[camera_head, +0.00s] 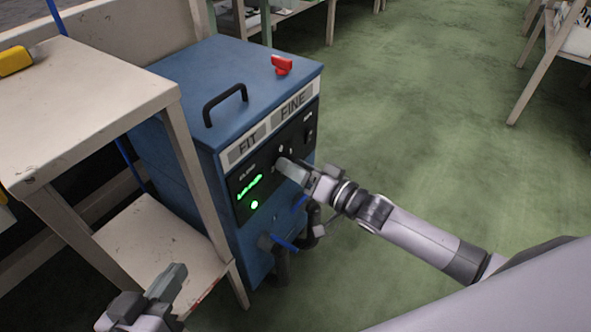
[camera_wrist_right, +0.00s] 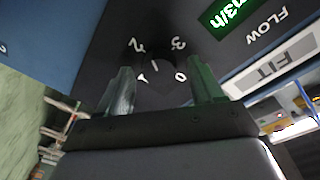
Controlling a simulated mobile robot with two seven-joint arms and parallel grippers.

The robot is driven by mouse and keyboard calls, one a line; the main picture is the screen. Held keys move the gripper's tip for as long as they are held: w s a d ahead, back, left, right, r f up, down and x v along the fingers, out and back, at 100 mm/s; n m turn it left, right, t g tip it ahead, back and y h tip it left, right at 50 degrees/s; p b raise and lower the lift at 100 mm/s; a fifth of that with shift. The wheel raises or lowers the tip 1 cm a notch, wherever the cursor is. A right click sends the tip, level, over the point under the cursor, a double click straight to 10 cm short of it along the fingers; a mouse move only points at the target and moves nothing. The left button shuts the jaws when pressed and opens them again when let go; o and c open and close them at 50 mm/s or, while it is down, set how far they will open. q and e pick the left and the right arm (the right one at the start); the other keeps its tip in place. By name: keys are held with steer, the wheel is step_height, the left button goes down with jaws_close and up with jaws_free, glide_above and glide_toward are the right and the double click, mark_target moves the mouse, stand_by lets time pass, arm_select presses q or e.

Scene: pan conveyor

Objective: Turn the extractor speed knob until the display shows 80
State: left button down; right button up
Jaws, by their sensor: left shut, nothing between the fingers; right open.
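The blue extractor cabinet (camera_head: 192,80) has a black front panel with a lit green display (camera_head: 249,187); its digits are too small to read. In the right wrist view only part of the display (camera_wrist_right: 231,13) shows, with "m3/h". The dark speed knob (camera_wrist_right: 160,72) has a white mark and sits among white dial numbers. My right gripper (camera_head: 283,164) is open at the panel, its fingers on either side of the knob; I cannot tell whether they touch it. In the head view it largely hides the knob. My left gripper (camera_head: 158,296) is shut and empty at lower left, away from the cabinet.
A beige workbench (camera_head: 75,100) with a lower shelf stands left of the cabinet. A black handle (camera_head: 225,104) and a red part (camera_head: 282,65) are on the cabinet top. A black hose (camera_head: 281,262) is below the panel. The green floor at right is open.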

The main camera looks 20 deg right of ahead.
steer(key=shift+w+a, duration=0.1)
steer(key=shift+w, duration=0.05)
steer(key=c, duration=1.1)
arm_select(q)
steer(key=shift+a, duration=0.1)
arm_select(e)
steer(key=shift+o, duration=0.2)
arm_select(q)
steer(key=shift+r, duration=0.2)
arm_select(e)
steer(key=shift+n, duration=0.3)
arm_select(q)
steer(key=shift+d+n+g+p, duration=0.3)
steer(key=shift+d+p, duration=0.35)
steer(key=shift+p, duration=0.35)
arm_select(e)
steer(key=n+y, duration=0.1)
steer(key=n, duration=1.6)
steer(key=shift+f+n+y, duration=0.15)
steer(key=shift+n+y, duration=0.25)
arm_select(q)
steer(key=shift+w+r+h, duration=0.1)
steer(key=shift+w+h, duration=0.1)
steer(key=shift+h, duration=0.1)
